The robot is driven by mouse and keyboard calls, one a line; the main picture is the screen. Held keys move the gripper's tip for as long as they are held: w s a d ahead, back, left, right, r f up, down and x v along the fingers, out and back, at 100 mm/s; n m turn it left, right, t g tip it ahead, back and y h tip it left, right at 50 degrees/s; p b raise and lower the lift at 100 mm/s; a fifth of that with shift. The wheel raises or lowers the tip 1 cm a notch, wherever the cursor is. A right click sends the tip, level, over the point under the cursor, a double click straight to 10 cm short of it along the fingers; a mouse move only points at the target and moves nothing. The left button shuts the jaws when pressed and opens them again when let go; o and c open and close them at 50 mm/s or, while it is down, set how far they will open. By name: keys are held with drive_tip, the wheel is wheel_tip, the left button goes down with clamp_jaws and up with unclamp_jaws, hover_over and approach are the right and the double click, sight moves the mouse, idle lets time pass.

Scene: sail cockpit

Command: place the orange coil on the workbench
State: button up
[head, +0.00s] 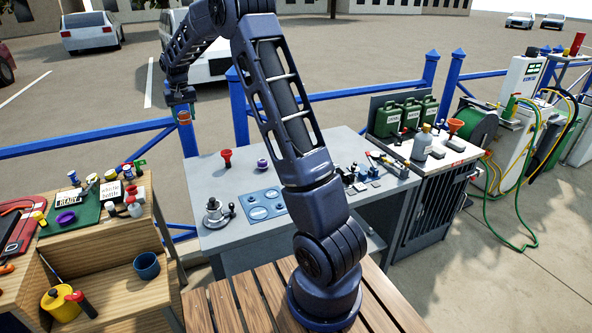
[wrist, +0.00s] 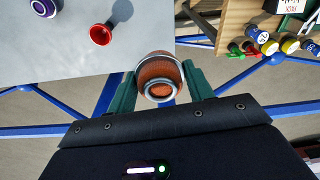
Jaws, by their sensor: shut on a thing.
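My gripper (wrist: 160,76) is shut on the orange coil (wrist: 159,72), a rust-orange round body with a pale ring at its end, held between two green fingers in the wrist view. In the head view the coil (head: 184,117) is small, high in front of the blue railing at the back left. The grey workbench (head: 223,238) stands in the middle of the head view; its top also fills the upper left of the wrist view (wrist: 60,62). The coil shows just off the bench edge, over the gap beside it.
On the bench are a red funnel-shaped piece (head: 226,156), a purple piece (head: 262,163), a metal winch (head: 215,213) and a blue plate (head: 264,205). A wooden stand (head: 140,290) with several small items is at left. A blue railing (head: 90,137) runs behind. Bare bench top lies between these pieces.

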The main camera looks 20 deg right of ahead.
drive_tip(key=w+d+m, duration=0.2)
drive_tip(key=d, duration=0.5)
drive_tip(key=w+d+m, duration=0.1)
drive_tip(key=w+d, duration=0.2)
drive_tip(key=d, duration=0.5)
drive_tip(key=m, duration=0.3)
hover_over(254, 154)
drive_tip(key=shift+h, duration=0.4)
drive_tip(key=f, duration=2.5)
drive_tip(key=shift+s+a, duration=0.2)
drive_tip(key=shift+s, duration=0.1)
drive_tip(key=shift+f, duration=0.1)
drive_tip(key=o, duration=1)
drive_tip(key=shift+o, duration=0.2)
